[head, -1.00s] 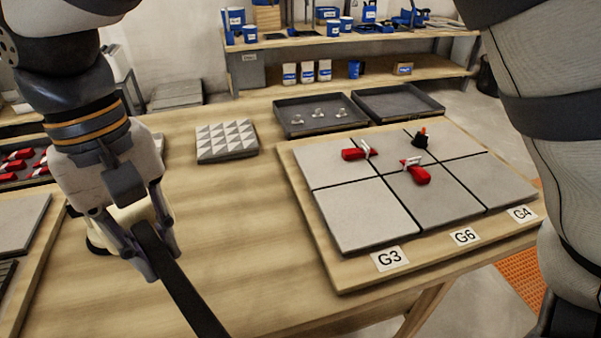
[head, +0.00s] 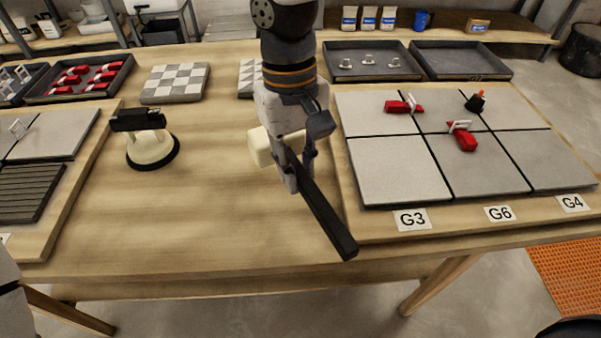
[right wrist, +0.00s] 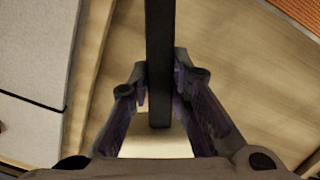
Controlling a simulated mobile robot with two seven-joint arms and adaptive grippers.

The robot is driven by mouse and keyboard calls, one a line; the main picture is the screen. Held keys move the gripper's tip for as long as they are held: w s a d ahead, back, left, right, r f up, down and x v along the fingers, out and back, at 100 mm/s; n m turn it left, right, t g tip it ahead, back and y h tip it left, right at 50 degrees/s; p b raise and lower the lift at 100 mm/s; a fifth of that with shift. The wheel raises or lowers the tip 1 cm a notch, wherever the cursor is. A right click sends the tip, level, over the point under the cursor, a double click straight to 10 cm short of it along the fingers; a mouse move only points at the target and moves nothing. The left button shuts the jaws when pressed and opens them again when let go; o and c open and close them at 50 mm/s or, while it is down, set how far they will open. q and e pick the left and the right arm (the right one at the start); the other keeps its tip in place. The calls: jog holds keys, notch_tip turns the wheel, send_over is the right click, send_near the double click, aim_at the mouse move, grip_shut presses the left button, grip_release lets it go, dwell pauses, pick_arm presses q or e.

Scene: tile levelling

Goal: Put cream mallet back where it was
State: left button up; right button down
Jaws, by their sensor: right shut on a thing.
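The cream mallet has a cream block head (head: 260,147) and a long black handle (head: 326,220). My right gripper (head: 298,175) is shut on the handle near the head, just left of the board with G3, G6 and G4 labels. The handle slants toward the table's front edge, and part of the head is hidden behind the fingers. In the right wrist view, the handle (right wrist: 160,50) runs between the fingers and the cream head (right wrist: 155,143) shows below. I cannot tell how far the mallet is above the table. My left gripper is not in view.
The tiled board (head: 395,170) with red clips stands at right. A cream suction cup with a black handle (head: 150,147) stands at left, near another board (head: 75,200). Patterned tiles (head: 176,83) and trays (head: 462,60) lie behind.

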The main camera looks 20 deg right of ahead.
aim_at(305, 184)
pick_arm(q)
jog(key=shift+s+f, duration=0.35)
pick_arm(e)
jog(key=f, duration=0.2)
jog(key=d+f, duration=0.1)
jog(key=f, duration=0.1)
jog(key=shift+w+d+f, duration=0.1)
jog(key=shift+f, duration=0.1)
jog(key=shift+f, duration=0.1)
jog(key=c, duration=1.5)
grip_release()
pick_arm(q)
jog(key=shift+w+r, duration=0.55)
pick_arm(e)
jog(key=r, duration=0.4)
jog(key=w+r, duration=0.1)
jog(key=r, duration=0.7)
jog(key=shift+w, duration=0.3)
